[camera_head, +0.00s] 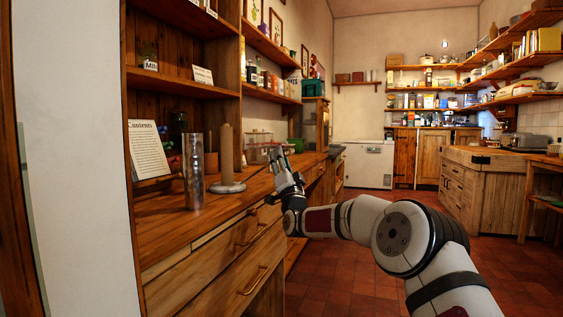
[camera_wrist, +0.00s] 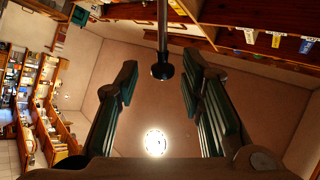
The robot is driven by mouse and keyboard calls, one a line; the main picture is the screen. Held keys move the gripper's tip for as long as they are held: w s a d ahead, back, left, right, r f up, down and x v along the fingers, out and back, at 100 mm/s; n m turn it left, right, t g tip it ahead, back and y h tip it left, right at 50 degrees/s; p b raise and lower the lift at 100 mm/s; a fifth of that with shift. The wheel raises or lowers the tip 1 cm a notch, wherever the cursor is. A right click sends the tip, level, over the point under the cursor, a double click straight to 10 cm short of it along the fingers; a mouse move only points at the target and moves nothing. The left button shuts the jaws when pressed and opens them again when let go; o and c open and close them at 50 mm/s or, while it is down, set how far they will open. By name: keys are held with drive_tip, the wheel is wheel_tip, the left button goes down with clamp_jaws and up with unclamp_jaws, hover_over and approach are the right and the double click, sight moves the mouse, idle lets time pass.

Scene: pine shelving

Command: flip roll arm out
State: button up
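My gripper (camera_head: 280,160) is at the right edge of the wooden counter, its fingers pointing up. In the wrist view my gripper (camera_wrist: 160,82) is open, with its two dark green-padded fingers wide apart and nothing clamped between them. A thin metal rod with a dark round end (camera_wrist: 162,68) comes down from the top of the wrist view into the space between the fingertips; it may be the roll arm, but I cannot tell. It touches neither finger. In the head view I cannot clearly make out this rod near the gripper.
On the counter (camera_head: 190,228) stand a tall metallic cylinder (camera_head: 193,172) and a tan upright post on a grey round base (camera_head: 227,187). A clear container (camera_head: 258,147) stands behind them. Wooden shelves (camera_head: 180,82) rise at left. The tiled floor (camera_head: 340,275) to the right is open.

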drive_tip(key=v, duration=1.2)
idle(0.3)
